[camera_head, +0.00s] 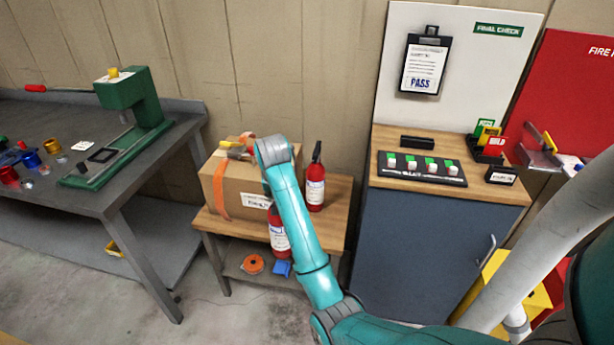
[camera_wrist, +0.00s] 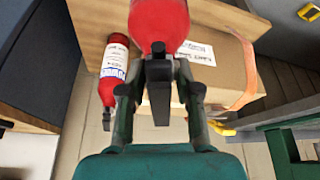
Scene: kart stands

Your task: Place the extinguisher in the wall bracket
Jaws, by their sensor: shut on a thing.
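My gripper (camera_wrist: 160,88) is shut on a red extinguisher (camera_wrist: 160,22), which shows at the top middle of the wrist view. In the head view this extinguisher (camera_head: 279,240) is in front of the cardboard box, partly hidden by my arm, and the gripper's fingers are hidden. I cannot tell whether its base touches the wooden stand. A second red extinguisher (camera_head: 315,188) with a black top stands upright beside the box; it also shows in the wrist view (camera_wrist: 113,68). A red fire board (camera_head: 570,90) is at the far right. My arm covers part of that area, and no wall bracket shows clearly.
A cardboard box (camera_head: 236,190) with orange straps sits on the wooden stand (camera_head: 335,215). A blue cabinet (camera_head: 420,245) with a button panel stands right of it. A grey workbench (camera_head: 120,185) is at left. An orange roll and blue item lie on the lower shelf.

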